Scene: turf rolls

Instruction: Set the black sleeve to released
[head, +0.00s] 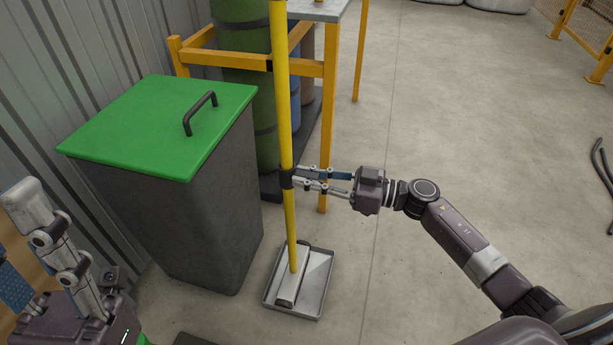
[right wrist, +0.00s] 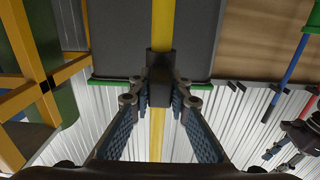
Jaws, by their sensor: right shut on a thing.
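The black sleeve (head: 287,180) is a short dark collar around an upright yellow pole (head: 281,100). My right gripper (head: 294,177) reaches in from the right and is shut on the sleeve. In the right wrist view the sleeve (right wrist: 160,75) sits between the two fingertips, with the yellow pole running above and below it. Whether the sleeve is locked or released cannot be told from its look. My left gripper (head: 25,245) is at the lower left, its fingers apart with nothing between them, away from the pole.
The pole's foot stands in a shallow grey metal tray (head: 270,301) on the floor. A dark bin with a green lid (head: 150,110) stands close left of the pole. Behind are a yellow-framed rack (head: 329,130) and green rolls (head: 245,45). The concrete floor at right is largely clear.

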